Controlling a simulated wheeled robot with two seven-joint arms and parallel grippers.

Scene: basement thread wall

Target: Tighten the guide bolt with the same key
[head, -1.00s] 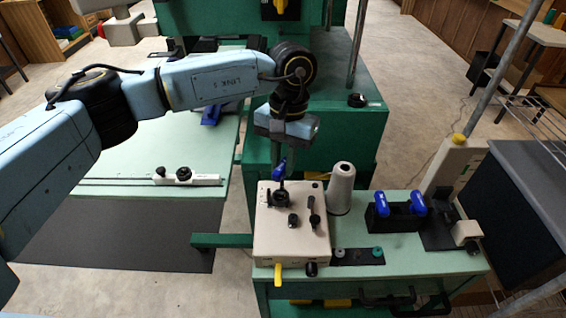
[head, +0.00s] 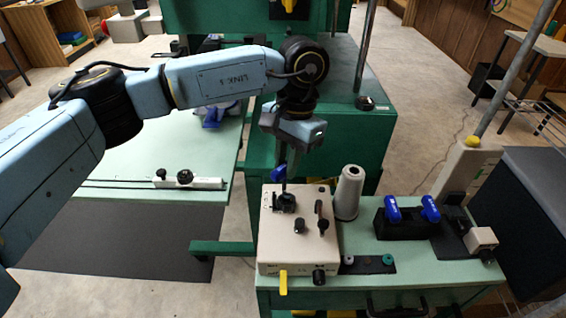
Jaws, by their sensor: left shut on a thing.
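My left gripper (head: 284,168) is shut on the blue-handled key (head: 279,174), above a beige machine box (head: 300,255). The gripper's fingers partly cover the handle. The key points down at a black guide fitting (head: 284,202) on the back left of the box's top. I cannot tell whether the key's tip sits in the bolt; the bolt is too small to make out. My right gripper is out of view.
Two blue-handled tools (head: 430,208) stand in a black holder (head: 402,226). A dark strip (head: 368,265) with small round pieces lies in front. Green machine frame (head: 360,130) rises behind.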

